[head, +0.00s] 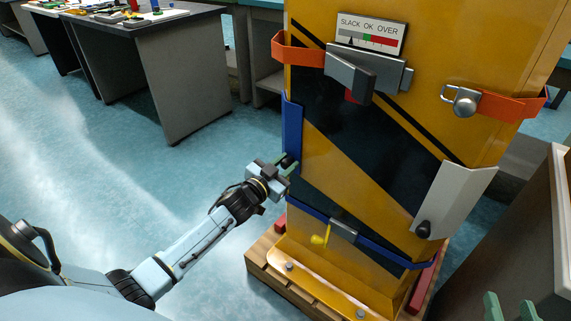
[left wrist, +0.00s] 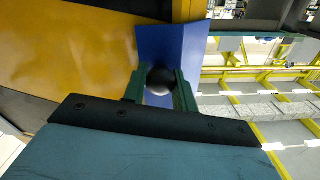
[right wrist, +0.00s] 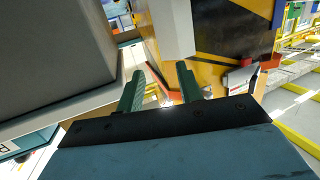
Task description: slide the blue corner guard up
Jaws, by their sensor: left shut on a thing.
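The blue corner guard (head: 292,125) stands upright along the left edge of the yellow and black column. In the left wrist view the guard (left wrist: 181,45) has a dark round knob (left wrist: 159,79) on it. My left gripper (head: 287,166) reaches the guard's lower part in the head view. In the left wrist view its green fingers (left wrist: 160,88) are closed on either side of the knob. My right gripper (right wrist: 158,90) is open and empty in the right wrist view. Its green fingertips (head: 509,309) show at the bottom right of the head view.
An orange strap (head: 298,53) with a grey buckle crosses the column above the guard. A white corner guard (head: 455,195) is on the right. A gauge (head: 367,36) is at the top. Wooden pallet (head: 262,271) underneath.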

